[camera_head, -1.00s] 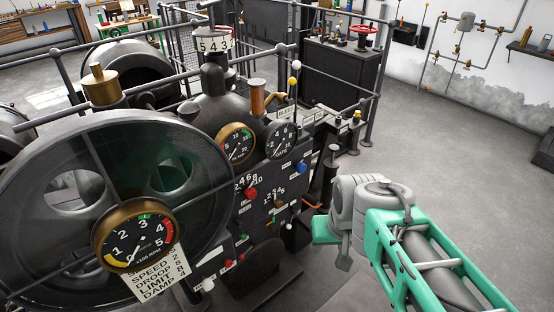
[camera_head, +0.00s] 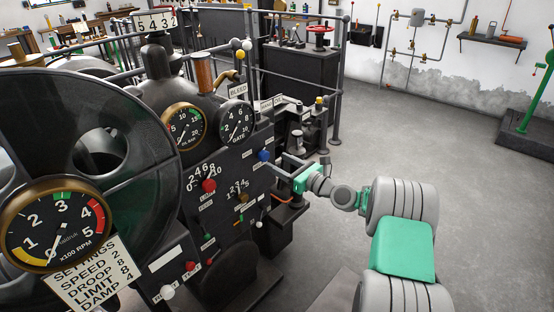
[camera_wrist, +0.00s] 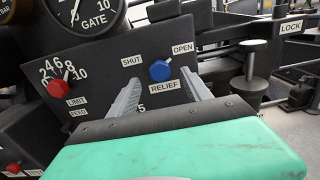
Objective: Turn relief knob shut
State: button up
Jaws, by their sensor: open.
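The relief knob (camera_wrist: 160,71) is blue, on a black panel, between the labels SHUT (camera_wrist: 131,61) at its left and OPEN (camera_wrist: 183,48) at its right, with RELIEF (camera_wrist: 165,89) below. In the head view the blue knob (camera_head: 263,155) is at the panel's right side. My gripper (camera_wrist: 159,86) is open, its two grey fingers spread to either side of the knob in the wrist view. I cannot tell whether they touch it. In the head view my gripper (camera_head: 285,165) reaches the panel from the right, its fingertips just below and right of the knob.
A red LIMIT knob (camera_wrist: 59,87) is left of my gripper. A black post with a pale cap (camera_wrist: 251,62) stands at the right near the LOCK label. The GATE gauge (camera_wrist: 87,10) is above. Open floor (camera_head: 390,150) lies to the right.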

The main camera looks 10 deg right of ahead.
aim_at(266, 157)
jog(key=x, duration=0.5)
jog(key=shift+a+f, duration=0.2)
jog(key=shift+f, duration=0.2)
jog(key=shift+d+r, duration=0.1)
jog(key=shift+s+d+r, duration=0.15)
jog(key=shift+s+d, duration=0.05)
jog(key=c, duration=0.4)
jog(key=shift+a, duration=0.15)
grip_shut()
